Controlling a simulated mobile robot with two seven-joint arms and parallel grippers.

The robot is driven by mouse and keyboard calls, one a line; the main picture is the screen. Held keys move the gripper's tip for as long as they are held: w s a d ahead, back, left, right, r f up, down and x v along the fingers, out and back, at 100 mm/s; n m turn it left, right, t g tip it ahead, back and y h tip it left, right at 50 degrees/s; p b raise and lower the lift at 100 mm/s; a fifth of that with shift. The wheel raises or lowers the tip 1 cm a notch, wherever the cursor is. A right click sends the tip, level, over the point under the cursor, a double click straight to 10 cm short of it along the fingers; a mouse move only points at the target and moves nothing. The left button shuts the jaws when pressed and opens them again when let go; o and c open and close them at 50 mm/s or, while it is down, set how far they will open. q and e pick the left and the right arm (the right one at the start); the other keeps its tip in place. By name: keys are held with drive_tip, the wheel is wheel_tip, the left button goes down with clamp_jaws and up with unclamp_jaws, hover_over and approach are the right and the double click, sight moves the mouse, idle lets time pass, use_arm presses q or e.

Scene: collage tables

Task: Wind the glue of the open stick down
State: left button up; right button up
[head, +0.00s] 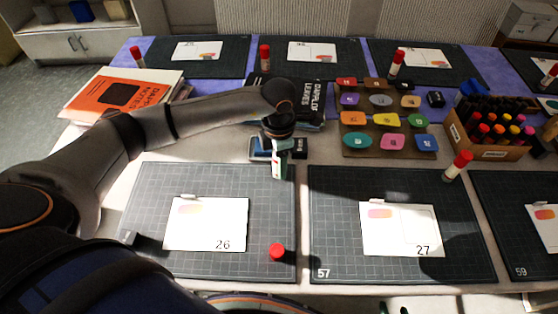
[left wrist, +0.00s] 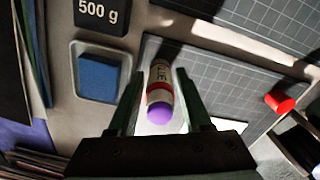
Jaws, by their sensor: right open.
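The open glue stick (left wrist: 160,90) has a pale label, a red band and purple glue showing at its near end. It also shows in the head view (head: 278,170) at the back edge of the front left mat. My left gripper (left wrist: 160,78) has one finger on each side of the stick, with narrow gaps visible, so it looks open. In the head view my left gripper (head: 278,150) is above the stick, hiding part of it. A red cap (head: 277,252) lies on the mat near card 26; the left wrist view also shows the cap (left wrist: 280,102). My right gripper is not in view.
A blue block in a tray (left wrist: 103,75) and a 500 g weight (left wrist: 98,14) are close beside the stick. Card 26 (head: 205,235) lies on the front left mat. Capped glue sticks (head: 457,166), a rack of coloured pads (head: 352,147) and a marker box (head: 490,152) stand right.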

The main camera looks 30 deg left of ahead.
use_arm(q)
clamp_jaws()
idle(0.7)
